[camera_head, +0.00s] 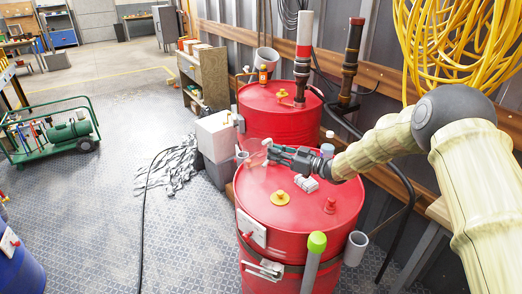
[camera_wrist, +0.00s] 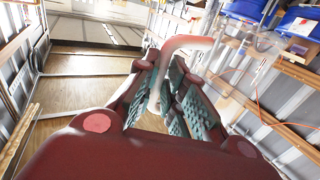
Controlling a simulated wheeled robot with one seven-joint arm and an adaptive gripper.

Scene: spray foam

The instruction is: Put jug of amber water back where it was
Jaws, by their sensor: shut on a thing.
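My gripper (camera_head: 280,153) is above the top of the near red drum, over its back-left part. It is shut on the handle of a clear jug (camera_head: 257,157). In the wrist view, the pale curved handle (camera_wrist: 188,43) passes between the green ribbed finger pads of my gripper (camera_wrist: 172,92). The transparent jug body (camera_wrist: 242,58) shows to the right of the fingers. The jug is hard to see against the red drum, so its water level and amber colour cannot be told. I cannot tell whether its base touches the drum.
The near red drum (camera_head: 255,190) carries a yellow cap (camera_head: 280,198), a red cap (camera_head: 330,205) and a small white item (camera_head: 306,183). A second red drum (camera_head: 275,120) with upright pipes stands behind. A grey-white box (camera_head: 216,136) is at the left.

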